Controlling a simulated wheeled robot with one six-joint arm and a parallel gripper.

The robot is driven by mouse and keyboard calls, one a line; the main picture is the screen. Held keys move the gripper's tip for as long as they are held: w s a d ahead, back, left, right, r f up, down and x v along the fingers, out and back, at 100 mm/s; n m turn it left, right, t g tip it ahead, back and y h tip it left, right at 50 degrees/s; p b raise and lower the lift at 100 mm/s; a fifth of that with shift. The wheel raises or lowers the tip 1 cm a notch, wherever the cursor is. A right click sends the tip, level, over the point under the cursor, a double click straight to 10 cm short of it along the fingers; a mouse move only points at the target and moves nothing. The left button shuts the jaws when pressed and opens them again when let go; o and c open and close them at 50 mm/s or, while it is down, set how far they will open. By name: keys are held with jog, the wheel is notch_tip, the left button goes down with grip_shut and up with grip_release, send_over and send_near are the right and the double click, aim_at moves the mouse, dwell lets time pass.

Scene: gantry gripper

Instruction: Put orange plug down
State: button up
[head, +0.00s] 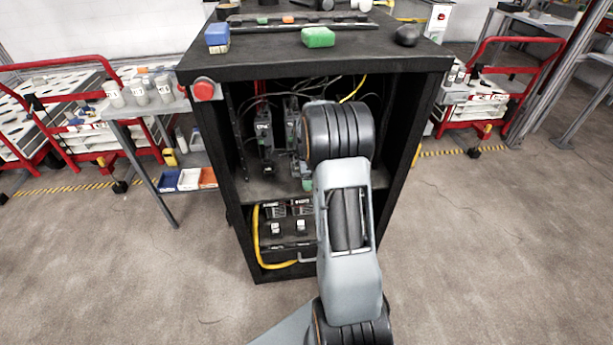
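A small orange piece (288,20) sits on the long dark strip (262,20) on top of the black cabinet (270,72). I cannot tell whether it is the orange plug. No other plug of that colour shows clearly in the cabinet. My arm reaches up to the cabinet's open front, and its thick dark joint covers the right part of the upper compartment. My gripper is mostly or wholly hidden behind that joint. I cannot see its fingers or anything held in them.
A blue block (217,36), a green block (318,37) and a dark rounded object (407,35) lie on the cabinet top. Dark modules (264,135) and loose cables fill the upper compartment. A red button (204,90) is at its left. Red carts stand on both sides.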

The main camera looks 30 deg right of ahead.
jog(key=shift+r, duration=0.1)
notch_tip(320, 180, up, 7)
jog(key=shift+a+r+p, duration=0.1)
jog(key=shift+r+p, duration=0.1)
jog(key=shift+p, duration=0.45)
jog(key=s+a+r+n+t, duration=0.1)
jog(key=s+a+r+n, duration=0.2)
jog(key=s+a+n, duration=0.6)
jog(key=s+a+r+n+t, duration=0.2)
jog(key=s+a+r+n, duration=0.2)
jog(key=s+a+n, duration=0.5)
jog(key=a+n, duration=0.2)
jog(key=n, duration=0.3)
jog(key=shift+s, duration=0.4)
jog(key=shift+a, duration=0.1)
notch_tip(320, 180, up, 14)
jog(key=n+p, duration=0.1)
jog(key=p, duration=1.2)
jog(key=shift+s+a, duration=0.25)
jog(key=shift+s, duration=0.05)
